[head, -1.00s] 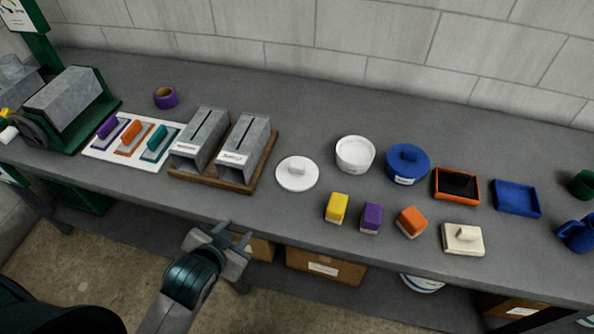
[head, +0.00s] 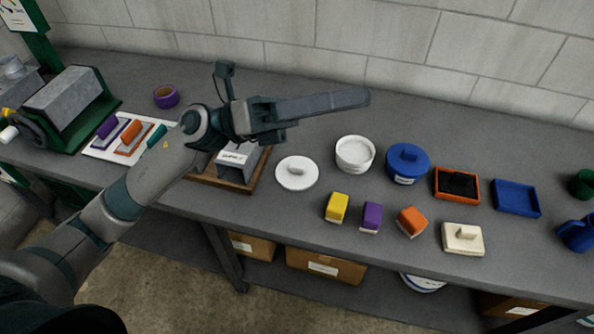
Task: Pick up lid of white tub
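The round white lid (head: 291,183) with a small knob on top lies flat on the grey workbench. The white tub (head: 355,160) stands open just to its right and behind it. My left gripper (head: 362,98) is raised above the bench, behind and above the lid in the picture, its long fingers pointing right. It is seen side-on and the fingers overlap, so its opening cannot be told. It does not touch the lid, and nothing shows held in it. My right gripper is out of view.
A blue lidded tub (head: 407,172), orange tray (head: 456,198) and blue tray (head: 516,198) stand to the right. Yellow (head: 337,207), purple (head: 371,217) and orange (head: 411,221) blocks and a cream lid (head: 463,243) line the front. My arm partly hides metal ducts on a wooden board (head: 240,185).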

